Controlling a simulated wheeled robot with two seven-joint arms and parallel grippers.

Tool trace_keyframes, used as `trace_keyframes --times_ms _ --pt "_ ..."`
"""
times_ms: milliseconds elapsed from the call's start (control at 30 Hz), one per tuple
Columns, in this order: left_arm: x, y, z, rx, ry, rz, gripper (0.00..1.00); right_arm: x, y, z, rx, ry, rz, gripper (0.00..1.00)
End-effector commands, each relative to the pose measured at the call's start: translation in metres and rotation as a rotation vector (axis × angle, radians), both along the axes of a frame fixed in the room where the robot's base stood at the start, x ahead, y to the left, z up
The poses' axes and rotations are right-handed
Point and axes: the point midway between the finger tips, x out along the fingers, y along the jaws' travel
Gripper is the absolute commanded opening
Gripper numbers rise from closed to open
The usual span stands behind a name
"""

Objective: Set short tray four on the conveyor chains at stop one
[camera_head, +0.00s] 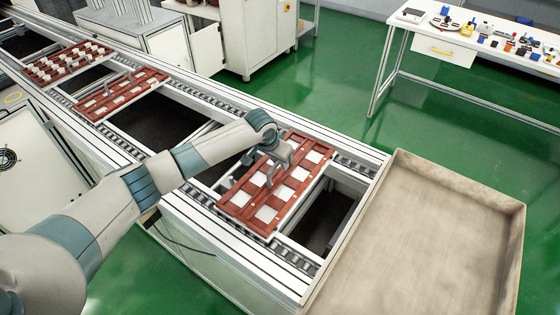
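A red-brown tray (291,190) with white square cells lies level across the two conveyor chains (296,259), at the near right end of the conveyor. I cannot tell whether it rests fully on the chains, and no number is readable on it. My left gripper (268,171) is over the tray's middle, at a grey upright handle. The gripper's own wrist and the small scale hide whether its fingers are closed on the handle. My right gripper is not in view.
Two more red-brown trays sit farther up the conveyor: one with grey handles (148,78) and one with several white items (66,69). A large empty beige bin (420,240) adjoins the conveyor's right end. A white workbench (500,82) stands at back right, beyond green floor.

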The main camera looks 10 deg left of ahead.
Motion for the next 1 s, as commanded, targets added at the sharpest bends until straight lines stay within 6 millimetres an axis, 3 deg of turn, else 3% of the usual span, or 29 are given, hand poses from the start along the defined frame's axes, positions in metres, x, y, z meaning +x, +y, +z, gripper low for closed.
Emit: trace_keyframes --times_ms 567,767,1000 --pt "-0.002 0.001 0.009 -0.002 -0.001 0.000 0.31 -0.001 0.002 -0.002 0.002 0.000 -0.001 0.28" --pt "-0.009 0.005 0.029 -0.001 -0.004 -0.001 0.31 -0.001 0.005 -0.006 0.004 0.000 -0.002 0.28" --pt "-0.024 0.010 0.068 -0.002 -0.003 -0.001 0.31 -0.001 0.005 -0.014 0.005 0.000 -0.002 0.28"
